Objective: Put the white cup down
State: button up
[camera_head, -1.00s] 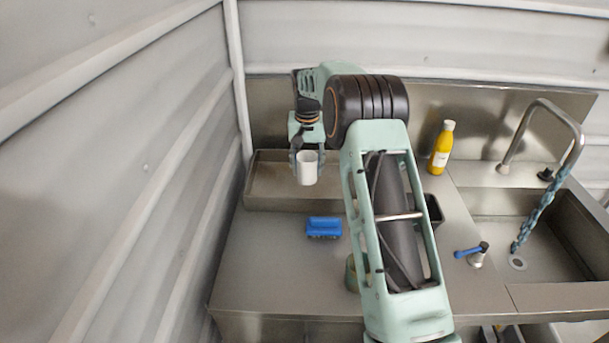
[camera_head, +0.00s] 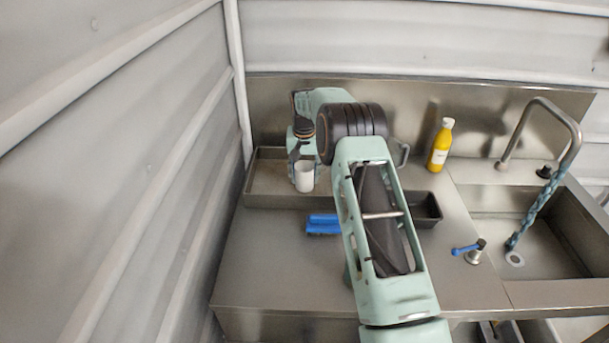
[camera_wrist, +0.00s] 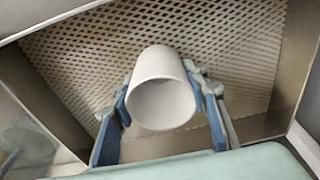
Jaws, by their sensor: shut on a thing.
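The white cup (camera_head: 304,177) is held upright in my gripper (camera_head: 303,165), over the left part of the long metal tray (camera_head: 275,200) at the back of the counter. In the wrist view the cup (camera_wrist: 160,85) sits between the two blue finger pads of my gripper (camera_wrist: 163,105), which are shut on its sides. The tray's perforated floor (camera_wrist: 85,60) shows behind the cup. I cannot tell whether the cup's base touches the floor.
A blue brush (camera_head: 322,224) lies on the counter in front of the tray. A yellow bottle (camera_head: 440,146) stands at the back right. A small dark container (camera_head: 426,208) is partly behind my arm. The sink (camera_head: 540,245) with its tap is at the right. The counter's front left is clear.

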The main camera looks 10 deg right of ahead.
jog(key=shift+f, duration=0.15)
jog(key=o, duration=1.3)
jog(key=shift+c, duration=0.2)
notch_tip(320, 180, up, 12)
jog(key=s+b, duration=0.1)
jog(key=shift+s+a, duration=0.15)
jog(key=shift+s, duration=0.05)
